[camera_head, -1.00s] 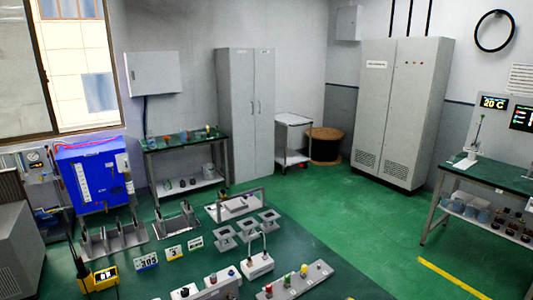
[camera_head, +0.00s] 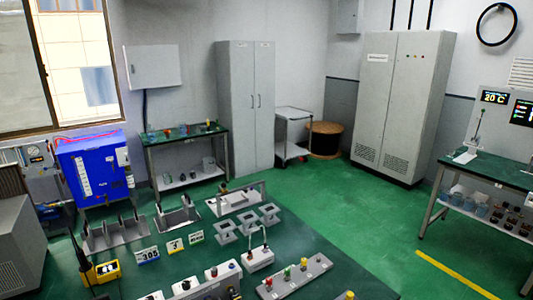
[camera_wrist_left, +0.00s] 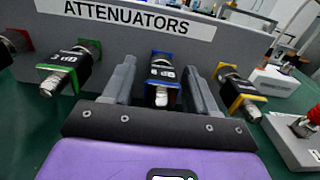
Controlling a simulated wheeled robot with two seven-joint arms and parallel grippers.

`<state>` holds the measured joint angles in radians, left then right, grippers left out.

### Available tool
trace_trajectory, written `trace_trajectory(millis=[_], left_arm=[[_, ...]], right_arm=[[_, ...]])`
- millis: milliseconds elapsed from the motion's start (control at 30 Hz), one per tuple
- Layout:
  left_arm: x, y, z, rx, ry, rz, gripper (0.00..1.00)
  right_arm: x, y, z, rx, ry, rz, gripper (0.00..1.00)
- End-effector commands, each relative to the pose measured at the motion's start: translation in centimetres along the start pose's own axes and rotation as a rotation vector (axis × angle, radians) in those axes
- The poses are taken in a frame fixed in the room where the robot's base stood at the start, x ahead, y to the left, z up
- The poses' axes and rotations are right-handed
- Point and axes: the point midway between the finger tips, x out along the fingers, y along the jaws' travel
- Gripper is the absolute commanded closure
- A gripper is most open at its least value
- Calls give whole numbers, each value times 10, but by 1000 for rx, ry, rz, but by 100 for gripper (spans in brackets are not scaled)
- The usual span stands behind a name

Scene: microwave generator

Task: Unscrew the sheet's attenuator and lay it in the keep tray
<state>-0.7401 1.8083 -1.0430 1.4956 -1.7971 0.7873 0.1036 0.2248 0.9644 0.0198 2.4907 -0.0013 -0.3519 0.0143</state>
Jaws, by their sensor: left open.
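My left gripper (camera_wrist_left: 158,80) is open in the left wrist view. Its two grey fingers stand either side of a black attenuator (camera_wrist_left: 161,72) with a blue collar, and gaps show between. This attenuator sticks out from a grey panel (camera_wrist_left: 235,46) labelled ATTENUATORS. A green-collared attenuator (camera_wrist_left: 68,70), marked 3 dB, and a red-collared one (camera_wrist_left: 13,42) sit to its left. A yellow-collared one (camera_wrist_left: 240,90) sits to its right. The left gripper is not clearly seen in the head view, and the right gripper is out of view. I cannot tell which tray is the keep tray.
On the green bench, slotted grey holders (camera_head: 118,236), number cards (camera_head: 148,255), a yellow handheld meter (camera_head: 107,271) and small square stands (camera_head: 247,227) stand close together. A grey strip with coloured knobs (camera_head: 295,277) lies at the front.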

Motion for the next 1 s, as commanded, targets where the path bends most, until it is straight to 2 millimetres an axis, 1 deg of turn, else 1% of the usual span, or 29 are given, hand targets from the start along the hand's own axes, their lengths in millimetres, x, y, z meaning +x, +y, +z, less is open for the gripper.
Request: trace_trajectory(millis=[67, 167, 400, 433, 467, 667, 1000], left_arm=[[-1, 0, -3, 1, 6, 0, 43], [-1, 0, -3, 1, 6, -1, 56], [-1, 0, -3, 1, 6, -1, 93], [-1, 0, -3, 1, 6, -1, 98], [-1, 0, -3, 1, 6, -1, 100], [-2, 0, -2, 1, 5, -2, 100], [-16, -1, -2, 2, 7, -2, 100]], right_arm=[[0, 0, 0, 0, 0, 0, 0], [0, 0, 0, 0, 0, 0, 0], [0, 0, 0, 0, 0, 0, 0], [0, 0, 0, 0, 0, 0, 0], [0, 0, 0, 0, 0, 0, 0], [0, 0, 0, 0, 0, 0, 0], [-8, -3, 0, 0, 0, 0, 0]])
